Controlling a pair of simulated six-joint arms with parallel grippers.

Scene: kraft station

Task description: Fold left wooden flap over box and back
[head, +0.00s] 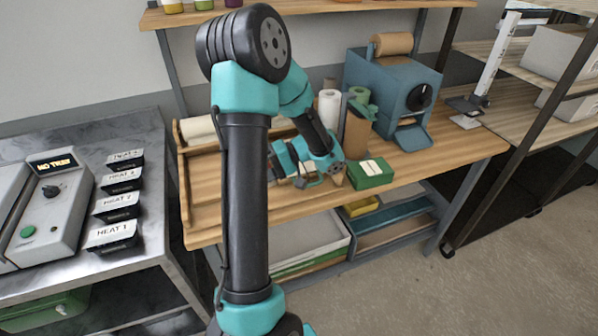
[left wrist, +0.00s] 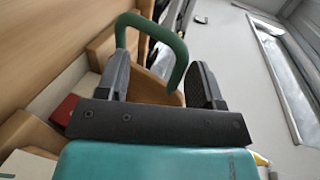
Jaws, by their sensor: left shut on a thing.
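One arm of mine crosses the middle of the head view, and its gripper (head: 333,174) is low over the wooden workbench, left of a green box with a pale label (head: 372,172). The arm hides part of the bench in the head view. My right gripper is not in view.
A blue dispenser (head: 395,85) with a brown roll stands at the back right of the workbench (head: 455,150). White and green rolls stand beside it. A metal table (head: 150,215) with several labelled heat blocks is at the left. The bench's right front is clear.

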